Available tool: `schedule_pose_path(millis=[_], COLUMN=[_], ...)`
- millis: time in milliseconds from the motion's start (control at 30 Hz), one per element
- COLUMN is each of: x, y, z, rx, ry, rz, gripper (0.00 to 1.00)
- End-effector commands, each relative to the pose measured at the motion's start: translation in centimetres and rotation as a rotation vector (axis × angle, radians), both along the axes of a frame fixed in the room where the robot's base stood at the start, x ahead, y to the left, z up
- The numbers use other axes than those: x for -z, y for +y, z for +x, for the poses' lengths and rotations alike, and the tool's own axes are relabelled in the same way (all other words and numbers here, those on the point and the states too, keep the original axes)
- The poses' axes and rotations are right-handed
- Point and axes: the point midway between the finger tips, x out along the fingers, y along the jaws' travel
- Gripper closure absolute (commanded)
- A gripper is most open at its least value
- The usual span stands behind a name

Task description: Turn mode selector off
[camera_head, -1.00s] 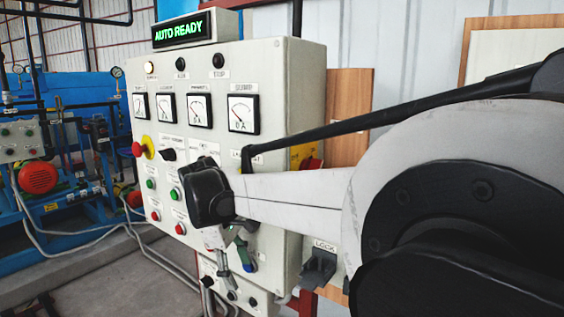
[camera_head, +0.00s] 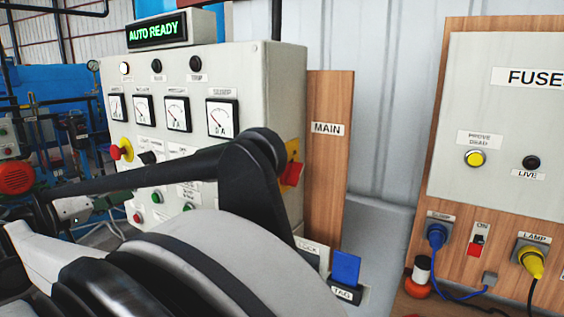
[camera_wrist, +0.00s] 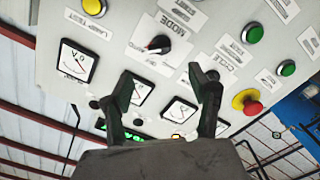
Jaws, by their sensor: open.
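The mode selector (camera_wrist: 159,44) is a small black knob with a red mark, on the pale control panel (camera_wrist: 120,30) beside the MODE label. The wrist view shows the panel upside down. My gripper (camera_wrist: 161,73) is open and empty, its two dark fingers apart. In the wrist view the knob appears just beyond the fingertips, between and above them, with no contact visible. In the head view, my arm crosses in front of the panel and hides the selector. The display (camera_head: 157,31) reads AUTO READY.
A red emergency stop (camera_wrist: 252,107) on a yellow base sits to the right in the wrist view. Several gauges, green buttons and a yellow button (camera_wrist: 93,6) surround the selector. In the head view, a wooden fuse board (camera_head: 480,215) with plugs stands at right.

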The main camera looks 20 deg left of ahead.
Motion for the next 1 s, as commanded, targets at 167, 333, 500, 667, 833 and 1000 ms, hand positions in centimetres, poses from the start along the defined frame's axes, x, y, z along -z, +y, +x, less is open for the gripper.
schedule_pose_path(millis=[167, 333, 500, 667, 833, 1000], x=[-0.6, -0.5, -0.5, -0.5, -0.5, -0.5], y=[0.2, -0.5, -1.3, -2.1, -2.7, -3.1], z=[0.2, 2.7, 5.8, 8.6, 11.1, 12.4], rx=[-0.009, -0.007, -0.007, -0.008, -0.009, -0.009], ry=[-0.031, -0.029, -0.027, -0.027, -0.027, -0.027], rz=[0.025, 0.023, 0.023, 0.022, 0.022, 0.022], gripper=[0.44, 0.44, 0.44, 0.44, 0.44, 0.44])
